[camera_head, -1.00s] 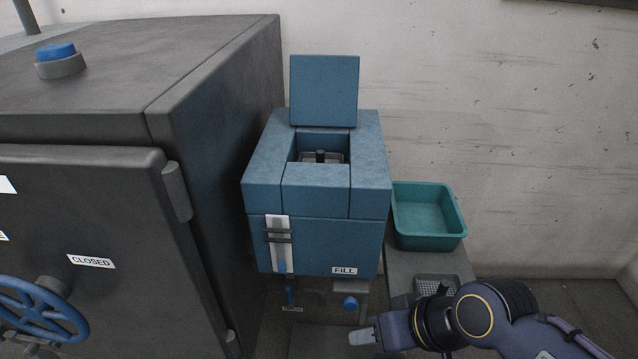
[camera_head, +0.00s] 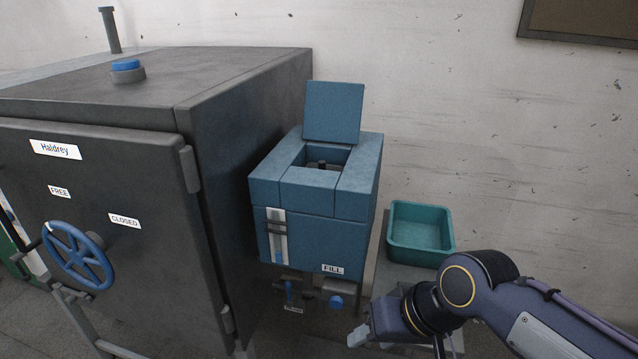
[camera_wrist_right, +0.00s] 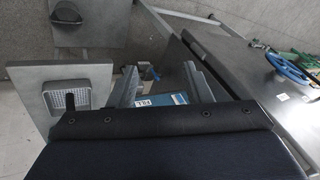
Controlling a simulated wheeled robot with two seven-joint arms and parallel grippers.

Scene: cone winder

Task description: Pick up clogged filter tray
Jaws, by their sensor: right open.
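A filter tray (camera_head: 322,165) with a dark knob sits down inside the open top of the blue box (camera_head: 300,238); the box walls hide most of it. A second mesh tray (camera_wrist_right: 76,94) with a black knob lies on a grey bench in the right wrist view; my right arm hides it in the head view. I cannot tell from the mesh which tray is clogged. My right gripper (camera_head: 359,335) is open and empty, low in front of the blue box and apart from both trays. It also shows in the wrist view (camera_wrist_right: 160,84). My left gripper is out of view.
The blue box's lid (camera_head: 334,113) stands open. A teal bin (camera_head: 420,257) sits on the bench to the right. A large dark machine (camera_head: 215,105) with a blue handwheel (camera_head: 78,256) stands close on the left. The space above the box is free.

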